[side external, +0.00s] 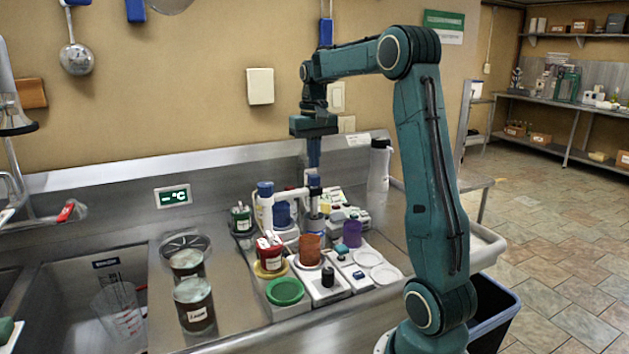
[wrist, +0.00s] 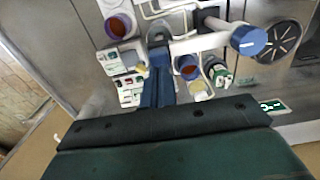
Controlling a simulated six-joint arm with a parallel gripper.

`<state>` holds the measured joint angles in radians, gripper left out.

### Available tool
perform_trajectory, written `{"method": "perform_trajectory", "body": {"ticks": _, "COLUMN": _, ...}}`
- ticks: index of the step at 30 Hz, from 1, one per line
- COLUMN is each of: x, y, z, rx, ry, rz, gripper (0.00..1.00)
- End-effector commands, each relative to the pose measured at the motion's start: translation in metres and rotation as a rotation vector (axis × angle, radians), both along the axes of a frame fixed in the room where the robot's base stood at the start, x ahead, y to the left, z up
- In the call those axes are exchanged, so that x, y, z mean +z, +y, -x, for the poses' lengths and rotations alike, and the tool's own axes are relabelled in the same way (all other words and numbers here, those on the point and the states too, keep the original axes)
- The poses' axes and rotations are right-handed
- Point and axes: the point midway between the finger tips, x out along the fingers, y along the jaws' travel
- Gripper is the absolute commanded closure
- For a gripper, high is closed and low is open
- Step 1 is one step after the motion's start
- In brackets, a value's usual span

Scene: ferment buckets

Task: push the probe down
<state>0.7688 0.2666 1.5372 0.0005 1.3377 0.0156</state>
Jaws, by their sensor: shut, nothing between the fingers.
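The probe (side external: 314,182) has a blue top and sits at the free end of a white arm, over a bucket (side external: 314,228). The white arm (side external: 291,194) runs from a blue-capped post (side external: 265,190); both also show in the wrist view, the arm (wrist: 199,43) and the post's blue cap (wrist: 248,40). My gripper (side external: 314,164) is shut and empty, pointing down just above the probe's top. I cannot tell whether the fingertips touch it. In the wrist view my gripper (wrist: 160,60) hides most of the probe.
Two brown jars (side external: 195,305) stand at the left beside the sink.

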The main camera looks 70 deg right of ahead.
Motion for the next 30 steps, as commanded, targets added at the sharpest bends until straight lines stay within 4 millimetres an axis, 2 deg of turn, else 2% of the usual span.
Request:
{"method": "perform_trajectory", "body": {"ticks": 16, "x": 0.029, "y": 0.0, "z": 0.0, "rx": 0.0, "ry": 0.0, "rz": 0.0, "gripper": 1.0}}
{"method": "perform_trajectory", "body": {"ticks": 30, "x": 0.032, "y": 0.002, "z": 0.0, "rx": 0.004, "ry": -0.001, "rz": 0.001, "gripper": 1.0}}
